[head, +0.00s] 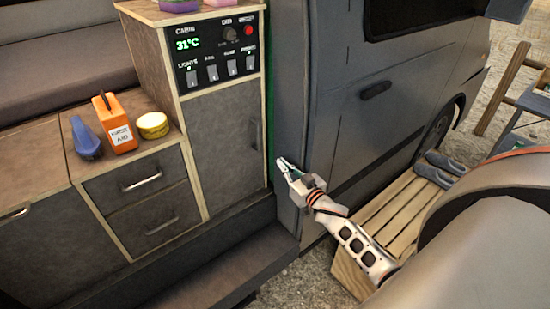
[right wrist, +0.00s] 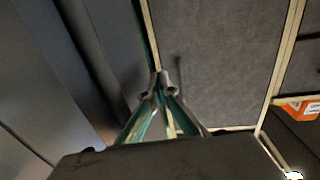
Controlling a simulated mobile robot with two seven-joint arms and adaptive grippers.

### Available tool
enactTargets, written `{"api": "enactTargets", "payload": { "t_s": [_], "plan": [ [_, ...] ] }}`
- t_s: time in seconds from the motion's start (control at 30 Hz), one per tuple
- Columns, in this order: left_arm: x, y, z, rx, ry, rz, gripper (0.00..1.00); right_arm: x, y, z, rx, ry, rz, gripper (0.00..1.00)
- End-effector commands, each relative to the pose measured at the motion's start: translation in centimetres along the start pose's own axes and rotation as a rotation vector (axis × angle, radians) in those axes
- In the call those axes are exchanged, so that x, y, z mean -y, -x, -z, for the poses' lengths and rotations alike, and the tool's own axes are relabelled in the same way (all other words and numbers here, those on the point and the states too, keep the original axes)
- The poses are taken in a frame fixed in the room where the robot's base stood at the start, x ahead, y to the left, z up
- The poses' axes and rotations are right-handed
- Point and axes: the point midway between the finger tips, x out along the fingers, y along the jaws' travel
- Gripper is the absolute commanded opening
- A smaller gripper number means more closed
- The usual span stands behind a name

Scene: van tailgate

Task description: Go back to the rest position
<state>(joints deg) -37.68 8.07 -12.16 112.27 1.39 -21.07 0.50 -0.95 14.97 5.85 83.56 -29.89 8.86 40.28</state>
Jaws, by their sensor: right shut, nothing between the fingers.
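My right gripper (head: 285,167) is in front of the van's grey side, just right of the wooden cabinet, in the head view. Its fingers are shut and empty, and the fingertips also show close together in the right wrist view (right wrist: 164,82). They point toward the grey cabinet door (head: 228,140), which is closed; the same door fills the middle of the right wrist view (right wrist: 220,60). My left gripper is not in the head view.
A control panel (head: 217,50) reading 31°C sits above the door. An orange first aid box (head: 115,122), a blue object (head: 86,138) and a yellow tin (head: 152,125) stand on the counter. A slatted wooden bench (head: 400,213) with grey shoes (head: 436,170) is at right.

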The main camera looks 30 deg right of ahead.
Motion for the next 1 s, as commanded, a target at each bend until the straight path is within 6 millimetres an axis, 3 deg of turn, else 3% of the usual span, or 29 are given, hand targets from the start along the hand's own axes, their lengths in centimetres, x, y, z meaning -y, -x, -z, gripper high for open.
{"api": "enactTargets", "payload": {
  "t_s": [0.1,0.23,0.57,0.67,0.77,0.87,1.0],
  "plan": [
    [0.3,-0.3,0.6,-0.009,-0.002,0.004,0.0,-0.2,2.1,-0.1,0.001,0.0,0.0,0.0],
    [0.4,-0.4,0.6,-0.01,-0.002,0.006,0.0,-0.4,3.4,-0.1,0.001,0.0,0.0,0.0],
    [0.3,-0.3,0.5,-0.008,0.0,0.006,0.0,-0.4,4.1,-0.1,0.001,0.0,0.001,0.0],
    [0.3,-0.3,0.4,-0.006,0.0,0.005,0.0,0.5,5.0,-1.1,0.024,0.009,0.005,0.0],
    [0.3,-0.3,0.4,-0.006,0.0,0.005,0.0,2.9,7.2,-3.5,0.086,0.039,0.019,0.0],
    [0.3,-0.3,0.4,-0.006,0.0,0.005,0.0,6.7,11.0,-6.9,0.182,0.08,0.049,0.0],
    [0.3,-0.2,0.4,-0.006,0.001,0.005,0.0,12.6,17.4,-11.1,0.33,0.139,0.117,0.0]
  ]
}}
